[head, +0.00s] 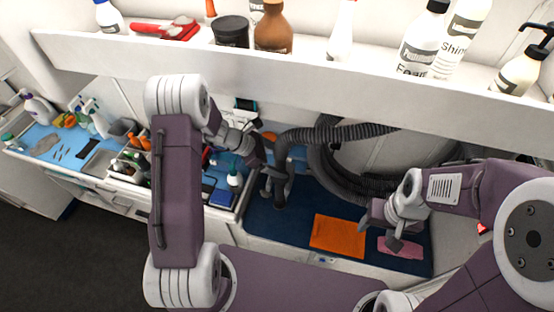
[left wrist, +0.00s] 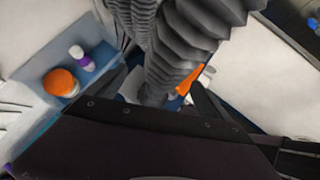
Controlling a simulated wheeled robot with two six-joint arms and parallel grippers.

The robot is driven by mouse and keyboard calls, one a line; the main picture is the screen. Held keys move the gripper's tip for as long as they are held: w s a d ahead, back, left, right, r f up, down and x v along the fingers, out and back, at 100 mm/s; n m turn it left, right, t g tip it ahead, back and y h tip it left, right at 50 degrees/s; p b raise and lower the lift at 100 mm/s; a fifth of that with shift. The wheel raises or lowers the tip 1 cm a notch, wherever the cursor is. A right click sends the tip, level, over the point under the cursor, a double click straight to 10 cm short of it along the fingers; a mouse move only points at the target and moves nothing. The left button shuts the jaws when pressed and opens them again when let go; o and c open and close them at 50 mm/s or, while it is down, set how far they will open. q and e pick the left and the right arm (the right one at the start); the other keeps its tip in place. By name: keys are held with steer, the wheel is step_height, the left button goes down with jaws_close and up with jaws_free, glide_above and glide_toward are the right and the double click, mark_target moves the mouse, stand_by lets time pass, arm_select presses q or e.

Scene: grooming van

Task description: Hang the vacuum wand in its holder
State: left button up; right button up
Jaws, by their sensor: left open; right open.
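The vacuum wand (head: 281,182) is a dark grey tube, roughly upright, above the blue mat. Its ribbed hose (head: 340,133) runs from its top to the right and coils against the back wall. My left gripper (head: 264,172) is open, right beside the wand's upper part; I cannot tell if the wand lies between the fingers. In the left wrist view the ribbed hose (left wrist: 180,50) passes close in front of the gripper, partly hidden behind it. My right gripper (head: 390,228) is open and empty above the blue mat. I cannot make out the holder.
An orange cloth (head: 338,234) and a pink cloth (head: 398,245) lie on the blue mat (head: 275,225). A shelf (head: 300,66) with several bottles crosses above my arms. A counter with bottles and tools stands at left.

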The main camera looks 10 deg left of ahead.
arm_select(q)
steer(key=p+v, duration=0.6)
steer(key=v, duration=0.4)
stand_by(0.9)
stand_by(0.4)
steer(key=s+f+m+g+y+b, duration=0.1)
steer(key=s+f+m+y+b, duration=0.3)
steer(key=s+f+m+b, duration=0.4)
steer(key=s+d+f+m+g+y+b, duration=0.1)
steer(key=s+f+m+y+b, duration=0.2)
steer(key=s+f+m+b, duration=0.5)
step_height(320, 180, down, 6)
steer(key=m+b, duration=0.6)
steer(key=b, duration=0.4)
steer(key=shift+s+d+r+m+g+y, duration=0.2)
steer(key=shift+s+m+g+y, duration=0.1)
steer(key=shift+y, duration=0.1)
